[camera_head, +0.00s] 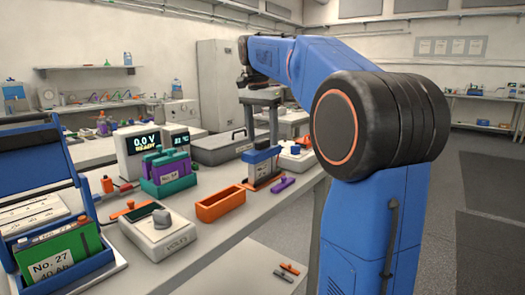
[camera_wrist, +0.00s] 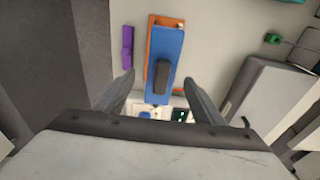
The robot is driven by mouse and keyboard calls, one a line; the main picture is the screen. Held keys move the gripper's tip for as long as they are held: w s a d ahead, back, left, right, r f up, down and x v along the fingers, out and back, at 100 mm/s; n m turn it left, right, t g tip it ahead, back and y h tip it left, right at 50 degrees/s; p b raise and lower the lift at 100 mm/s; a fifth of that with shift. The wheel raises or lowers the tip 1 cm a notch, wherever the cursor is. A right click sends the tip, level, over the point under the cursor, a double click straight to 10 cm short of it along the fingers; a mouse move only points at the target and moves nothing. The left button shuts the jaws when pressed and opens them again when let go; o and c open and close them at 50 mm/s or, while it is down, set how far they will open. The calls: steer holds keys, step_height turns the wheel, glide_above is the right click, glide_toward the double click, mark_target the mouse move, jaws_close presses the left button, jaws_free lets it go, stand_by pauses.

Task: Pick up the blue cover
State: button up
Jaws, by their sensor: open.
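The blue cover (camera_head: 262,153) sits on top of an upright holder with an orange base on the bench. In the wrist view the blue cover (camera_wrist: 172,47) is a long flat piece with a dark raised handle (camera_wrist: 162,76) on it. My gripper (camera_head: 261,132) is above the cover, pointing down, with its fingers apart. In the wrist view my open gripper (camera_wrist: 160,73) has one finger on each side of the cover, and the handle appears between the fingertips. Nothing is held. The exact height gap to the handle is hard to tell.
A purple piece (camera_head: 283,184) lies beside the holder. An orange tray (camera_head: 220,204), a white scale (camera_head: 158,236) and a teal-and-purple battery holder (camera_head: 168,182) stand to the left. A grey case (camera_head: 222,147) is behind. A blue-lidded unit (camera_head: 27,154) is at far left.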

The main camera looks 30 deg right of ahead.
mark_target(262, 140)
steer(key=shift+w+d+f, duration=0.1)
steer(key=shift+f, duration=0.85)
steer(key=shift+w+d+f, duration=0.1)
steer(key=shift+f, duration=0.85)
steer(key=shift+c, duration=0.4)
steer(key=c, duration=1.2)
steer(key=shift+o, duration=0.2)
